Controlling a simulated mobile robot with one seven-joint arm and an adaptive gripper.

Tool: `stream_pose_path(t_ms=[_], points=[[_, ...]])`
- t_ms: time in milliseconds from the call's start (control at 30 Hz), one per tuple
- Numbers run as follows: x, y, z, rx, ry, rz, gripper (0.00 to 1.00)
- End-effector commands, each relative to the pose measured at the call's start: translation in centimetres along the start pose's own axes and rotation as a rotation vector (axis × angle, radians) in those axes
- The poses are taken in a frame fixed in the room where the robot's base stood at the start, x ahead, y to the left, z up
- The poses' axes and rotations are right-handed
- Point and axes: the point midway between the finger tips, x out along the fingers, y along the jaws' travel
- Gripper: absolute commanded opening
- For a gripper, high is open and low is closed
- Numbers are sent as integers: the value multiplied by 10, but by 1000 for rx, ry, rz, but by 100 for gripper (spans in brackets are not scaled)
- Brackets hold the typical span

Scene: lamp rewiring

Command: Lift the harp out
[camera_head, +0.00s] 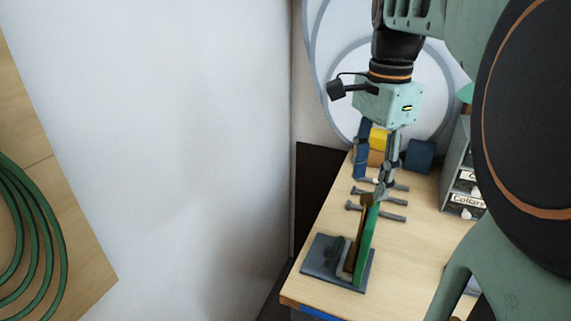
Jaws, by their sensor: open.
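My gripper (380,194) points down at the top of an upright green panel (368,243). Its jaws are open, though the gap between the fingers is hard to see from here. A small brownish piece (367,199) shows right beside the fingertips; I cannot tell whether they touch it. The panel stands with a brown part on its left on a dark grey base plate (318,262) near the front of the table. I cannot make out the harp for certain at this size and angle.
Several grey bolt-like tools (388,215) lie on the wooden table (418,240) behind the panel. Blue and yellow blocks (380,138) stand at the back. A labelled grey rack (458,168) is at the right. A green coiled hose (35,235) hangs at the far left.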

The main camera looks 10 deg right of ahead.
Motion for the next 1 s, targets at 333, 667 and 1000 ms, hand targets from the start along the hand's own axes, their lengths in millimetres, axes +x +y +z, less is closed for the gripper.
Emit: stream_pose_path(t_ms=[333, 667, 1000], points=[[43, -1, -4, 1, -1, 2, 42], [44, -1, -4, 0, 0, 1, 31], [44, -1, -4, 1, 0, 1, 0]])
